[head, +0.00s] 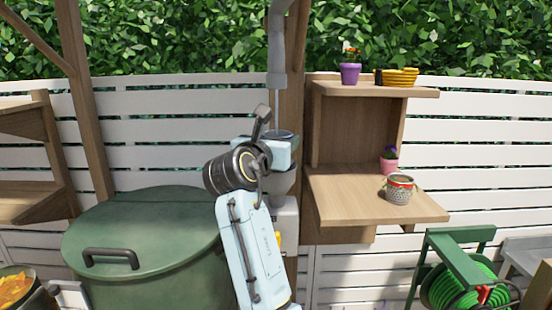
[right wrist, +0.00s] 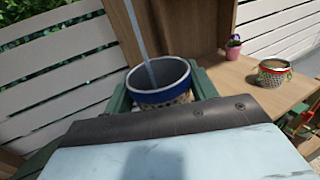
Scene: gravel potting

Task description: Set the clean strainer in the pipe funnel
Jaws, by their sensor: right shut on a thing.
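A strainer with a blue rim (right wrist: 160,97) and a speckled body is between the green fingers of my right gripper (right wrist: 163,92). My right gripper (head: 279,146) is shut on it. In the head view, the strainer's dark mouth and blue rim (head: 281,134) show just above the gripper. The grey pipe funnel (head: 281,181) is directly below the gripper, partly hidden by my arm. I cannot tell whether the strainer's base touches the funnel. The grey downpipe (head: 277,72) ends above the strainer. A thin grey-blue strip (right wrist: 145,50) runs down into the strainer's mouth. My left gripper is not in view.
A red-rimmed strainer (head: 398,191) and a pink pot (head: 389,165) stand on the wooden shelf (head: 345,195). A purple pot (head: 350,74) and yellow saucers (head: 402,77) are on the upper shelf. A green lidded barrel (head: 150,235) stands left. A green hose reel (head: 460,275) is lower right.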

